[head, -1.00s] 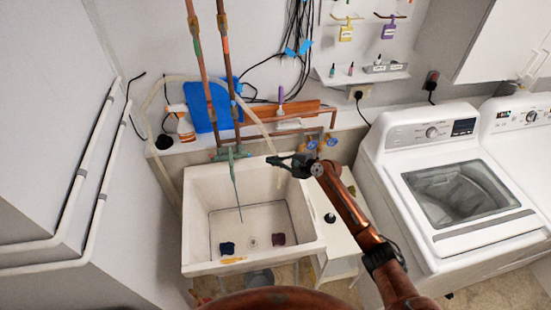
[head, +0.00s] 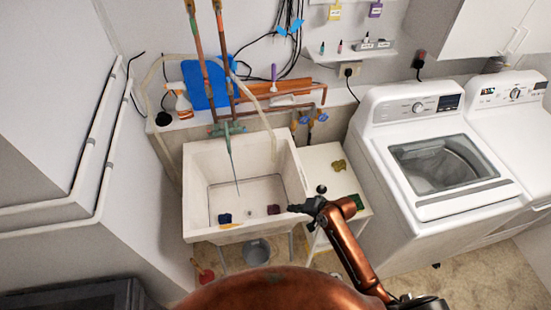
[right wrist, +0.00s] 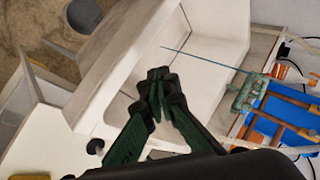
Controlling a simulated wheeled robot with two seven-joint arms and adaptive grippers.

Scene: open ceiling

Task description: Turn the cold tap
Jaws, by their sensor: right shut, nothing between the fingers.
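A green, weathered tap fitting (head: 228,128) sits at the back of the white sink (head: 190,195), below two copper pipes; it also shows in the right wrist view (right wrist: 243,92). A thin blue-grey line runs from it into the basin; I cannot tell whether it is water or a spout. I cannot tell which handle is cold. Two blue-handled valves (head: 313,118) are on the pipes right of the sink. My right gripper (head: 291,208) is at the sink's front right rim, well away from the tap fitting. In the right wrist view its fingers (right wrist: 159,75) are together and empty. My left gripper is out of view.
Dark cloths (head: 225,218) lie in the basin. A small white table (head: 325,160) stands right of the sink, with a washing machine (head: 415,180) beyond. A grey bucket (head: 257,252) is below the sink.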

